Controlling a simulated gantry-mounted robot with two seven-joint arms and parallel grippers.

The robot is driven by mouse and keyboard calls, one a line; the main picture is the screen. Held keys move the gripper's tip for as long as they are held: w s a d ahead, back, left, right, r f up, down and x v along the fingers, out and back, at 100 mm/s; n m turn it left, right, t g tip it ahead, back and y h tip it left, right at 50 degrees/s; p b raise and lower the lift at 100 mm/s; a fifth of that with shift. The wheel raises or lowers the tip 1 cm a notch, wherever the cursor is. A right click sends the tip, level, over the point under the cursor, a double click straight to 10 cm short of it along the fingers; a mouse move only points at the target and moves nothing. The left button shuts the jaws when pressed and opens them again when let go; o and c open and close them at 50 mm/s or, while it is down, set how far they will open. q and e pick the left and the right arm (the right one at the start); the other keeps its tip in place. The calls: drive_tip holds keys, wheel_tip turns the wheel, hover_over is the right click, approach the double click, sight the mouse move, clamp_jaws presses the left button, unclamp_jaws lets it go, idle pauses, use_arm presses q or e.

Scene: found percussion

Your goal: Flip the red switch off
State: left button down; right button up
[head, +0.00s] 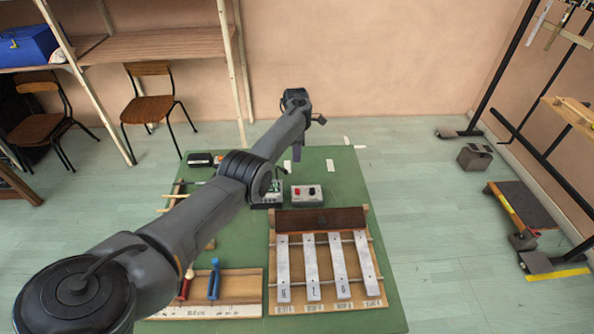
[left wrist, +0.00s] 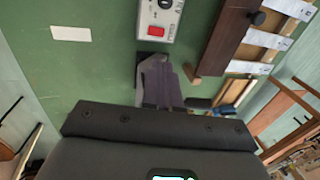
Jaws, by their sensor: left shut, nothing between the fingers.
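The red switch (head: 298,191) sits on a small light-grey control box (head: 309,198) on the green table, with a dark knob or button beside it. In the left wrist view the red switch (left wrist: 156,31) shows on the end of the box (left wrist: 160,12), uncovered. My left gripper (left wrist: 152,60) is shut and empty, its fingertips just below the box end in that picture; their height above the table is unclear. In the head view my left gripper (head: 297,152) hangs beyond the box, small and dark. My right gripper is in neither view.
A wooden xylophone-like frame with metal bars (head: 311,268) stands in front of the box. A dark device (head: 268,199) is close left of it. A board with red and blue handled tools (head: 235,282) lies front left. White cards (head: 330,165) lie at the back.

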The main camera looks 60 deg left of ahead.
sight(297, 192)
use_arm(q)
drive_tip(key=b+x, duration=0.2)
drive_tip(key=x, duration=1.1)
drive_tip(key=shift+f, duration=0.3)
drive_tip(key=shift+w, duration=0.1)
